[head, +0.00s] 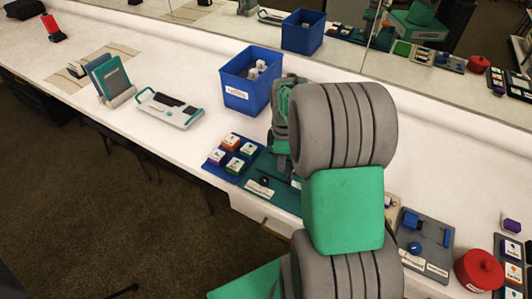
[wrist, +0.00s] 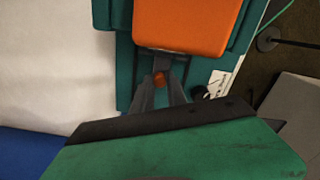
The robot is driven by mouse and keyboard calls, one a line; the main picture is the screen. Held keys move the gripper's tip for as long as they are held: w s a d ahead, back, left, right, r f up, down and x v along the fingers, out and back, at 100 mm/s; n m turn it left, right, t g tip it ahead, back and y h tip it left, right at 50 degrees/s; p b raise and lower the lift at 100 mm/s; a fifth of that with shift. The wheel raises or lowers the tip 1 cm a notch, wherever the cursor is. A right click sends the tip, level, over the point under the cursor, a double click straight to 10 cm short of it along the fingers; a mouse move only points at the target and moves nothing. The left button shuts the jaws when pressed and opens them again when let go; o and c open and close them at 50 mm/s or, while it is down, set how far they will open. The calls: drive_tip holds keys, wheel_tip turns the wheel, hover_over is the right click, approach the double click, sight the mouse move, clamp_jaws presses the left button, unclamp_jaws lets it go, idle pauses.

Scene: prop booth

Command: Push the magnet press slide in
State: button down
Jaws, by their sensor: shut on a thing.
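The magnet press shows close up in the wrist view as a teal body (wrist: 123,60) with a large orange block (wrist: 190,25). In the head view its teal base (head: 285,197) shows beside my arm, and the rest is largely hidden. My gripper (wrist: 161,84) points at the press, with its two grey fingers close together on a small orange part (wrist: 160,78) just below the orange block. I cannot tell whether this part is the slide's handle. In the head view my arm hides the fingertips.
A blue tray of colored badge blocks (head: 232,150) lies left of the press. A blue bin (head: 252,88) stands behind it. To the right are a grey board with blue parts (head: 425,240) and a red round container (head: 479,271). A mirror lines the back. Free tabletop lies far left.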

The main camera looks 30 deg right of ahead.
sight(286, 170)
drive_tip(key=shift+s+d, duration=0.5)
drive_tip(key=shift+s, duration=0.25)
drive_tip(key=c, duration=1.5)
unclamp_jaws()
drive_tip(key=shift+s+d, duration=0.1)
drive_tip(key=shift+c, duration=0.2)
drive_tip(key=shift+o, duration=1.1)
wheel_tip(286, 170, up, 8)
